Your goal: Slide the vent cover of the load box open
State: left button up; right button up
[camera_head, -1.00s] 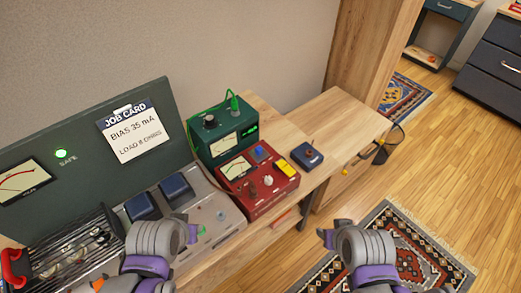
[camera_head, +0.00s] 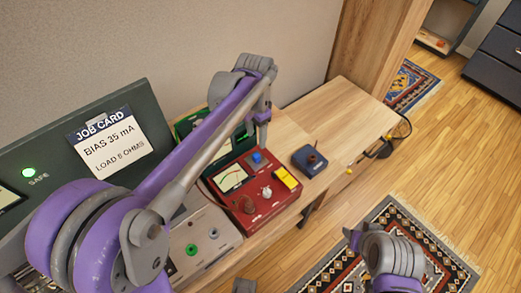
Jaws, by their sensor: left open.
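Two instrument boxes stand side by side on the wooden bench, and I cannot tell from labels which is the load box. One is a red box (camera_head: 262,208) with a meter, knobs, a blue switch and a yellow block. The other is a green box (camera_head: 187,124) behind it, now mostly hidden by my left arm. No vent cover shows clearly. My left gripper (camera_head: 262,134) is open above the boxes, at the back edge of the red one; contact cannot be told. My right gripper (camera_head: 353,239) is low over the floor at lower right, its jaws unclear.
A dark panel with a job card (camera_head: 108,145) and a lit green lamp (camera_head: 29,173) stands at left. A grey unit (camera_head: 205,240) is left of the red box. A small blue box (camera_head: 310,160) sits at right on the bench (camera_head: 345,110), with bare wood behind it.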

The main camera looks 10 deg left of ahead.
aim_at(257, 155)
pick_arm(q)
notch_tip(257, 155, down, 10)
jog(key=shift+r, duration=0.25)
grip_shut()
dwell(0.3)
dwell(1.2)
